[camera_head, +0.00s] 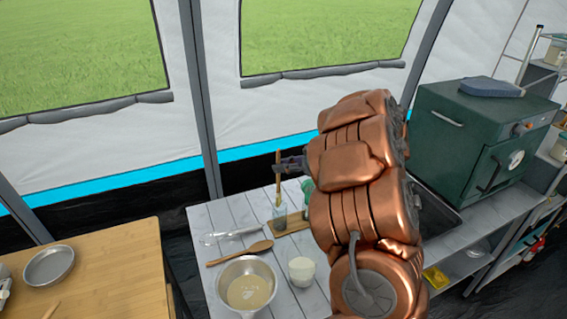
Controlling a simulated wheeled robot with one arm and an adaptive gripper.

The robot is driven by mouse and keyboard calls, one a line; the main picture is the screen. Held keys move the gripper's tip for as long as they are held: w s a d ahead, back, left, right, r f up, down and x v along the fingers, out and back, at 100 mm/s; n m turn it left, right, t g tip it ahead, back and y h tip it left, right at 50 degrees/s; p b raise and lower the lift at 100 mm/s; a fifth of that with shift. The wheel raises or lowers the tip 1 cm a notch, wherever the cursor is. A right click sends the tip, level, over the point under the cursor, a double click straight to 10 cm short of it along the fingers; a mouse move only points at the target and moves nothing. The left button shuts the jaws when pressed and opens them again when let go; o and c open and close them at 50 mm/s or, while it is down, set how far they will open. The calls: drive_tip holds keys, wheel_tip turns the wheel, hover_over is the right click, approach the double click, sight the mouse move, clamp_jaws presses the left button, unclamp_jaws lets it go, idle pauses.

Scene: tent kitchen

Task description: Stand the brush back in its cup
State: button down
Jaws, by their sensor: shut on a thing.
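My gripper (281,165) is dark, points left from behind my copper arm, and is shut on the upper part of a thin wooden brush (279,189). The brush is roughly upright, with its lower end at a small clear or greyish cup (280,214). I cannot tell whether the brush tip is inside the cup or just in front of or above it. The cup stands at the left part of a small wooden board (294,226) on the white slatted table (228,222). My arm hides the board's right side.
A green item (307,187) stands beside the cup, partly hidden by my arm. A wooden spoon (240,253), a clear wrapped item (230,235), a pan of batter (247,288) and a white cup (301,271) lie nearer. A green oven (483,135) is at right.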

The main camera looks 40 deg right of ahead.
drive_tip(key=shift+f+b, duration=0.65)
drive_tip(key=shift+f, duration=2.05)
drive_tip(key=c, duration=1.1)
unclamp_jaws()
drive_tip(key=shift+o, duration=0.2)
drive_tip(key=v, duration=1.2)
drive_tip(key=shift+w+r, duration=0.1)
